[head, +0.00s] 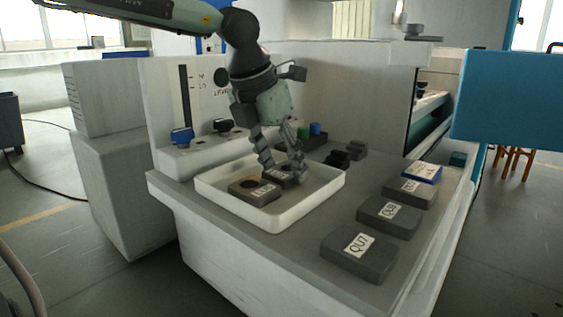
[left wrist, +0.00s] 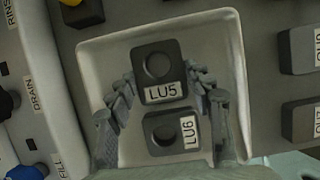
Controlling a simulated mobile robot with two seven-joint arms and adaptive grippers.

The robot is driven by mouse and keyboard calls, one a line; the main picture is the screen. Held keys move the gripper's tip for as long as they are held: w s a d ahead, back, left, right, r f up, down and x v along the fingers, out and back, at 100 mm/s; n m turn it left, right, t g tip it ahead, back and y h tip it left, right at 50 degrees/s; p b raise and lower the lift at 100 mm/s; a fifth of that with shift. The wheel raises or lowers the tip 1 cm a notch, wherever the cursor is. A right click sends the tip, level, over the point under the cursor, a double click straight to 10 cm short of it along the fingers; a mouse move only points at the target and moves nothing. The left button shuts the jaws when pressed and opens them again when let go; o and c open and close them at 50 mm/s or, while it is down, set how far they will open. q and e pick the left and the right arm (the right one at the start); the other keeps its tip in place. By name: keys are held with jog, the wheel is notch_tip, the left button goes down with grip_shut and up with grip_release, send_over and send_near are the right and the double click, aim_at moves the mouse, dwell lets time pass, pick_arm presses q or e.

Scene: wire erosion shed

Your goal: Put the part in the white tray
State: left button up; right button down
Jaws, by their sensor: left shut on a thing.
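The white tray (head: 270,218) sits on the grey machine table, and its rim also shows in the left wrist view (left wrist: 88,62). My left gripper (head: 279,170) reaches down into it, shut on the dark grey part labelled LU5 (left wrist: 160,66), a block with a round recess. In the head view this part (head: 280,180) is partly hidden by the fingers. It is low inside the tray; I cannot tell whether it touches the floor. A second dark part, LU6 (left wrist: 163,131), lies in the tray beside it, nearer the front in the head view (head: 252,192). My right gripper is not in view.
Several dark labelled blocks, one marked QU7 (head: 359,257), stand in a row right of the tray, with a blue-topped item (head: 422,172) behind. A dark holder with green and blue pieces (head: 316,132) is behind the tray. Machine knobs (head: 181,136) are at left.

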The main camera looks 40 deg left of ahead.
pick_arm(q)
jog(key=o, duration=1.7)
jog(key=shift+c, duration=0.2)
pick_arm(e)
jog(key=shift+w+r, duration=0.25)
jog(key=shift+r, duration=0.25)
